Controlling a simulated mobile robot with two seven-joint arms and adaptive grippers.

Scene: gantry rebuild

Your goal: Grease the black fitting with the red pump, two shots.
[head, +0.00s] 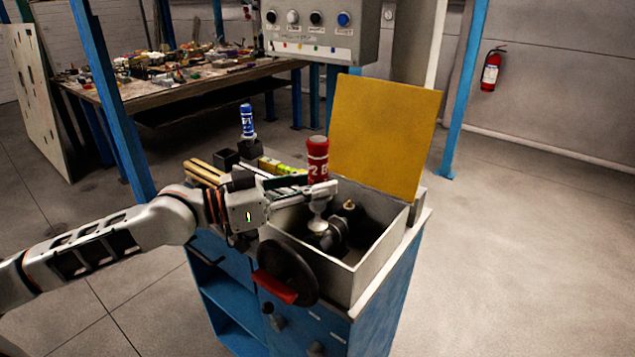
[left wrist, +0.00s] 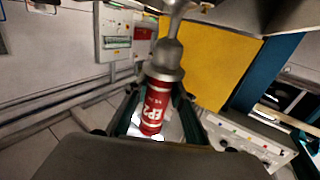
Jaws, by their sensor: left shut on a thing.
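The red pump (head: 318,150) is in my left gripper (head: 325,188), which is shut around it. The pump stands about upright over the open grey box, its metal end pointing down to a dark part (head: 334,238) inside. In the left wrist view the red pump (left wrist: 153,105), with white lettering, sits between the two fingers (left wrist: 158,115). Its grey metal head (left wrist: 167,58) shows there too. I cannot make out the black fitting; it may be under the pump's nozzle, and contact there is unclear. A small brass-coloured tip (head: 349,205) shows beside it. My right gripper is not in view.
The grey box (head: 378,262) has a raised yellow lid (head: 385,135) behind. A black handwheel (head: 290,272) with a red handle is at its front. A blue pump (head: 247,121) stands in a black holder beside an empty-looking black holder (head: 225,158). A control panel (head: 320,30) hangs above.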

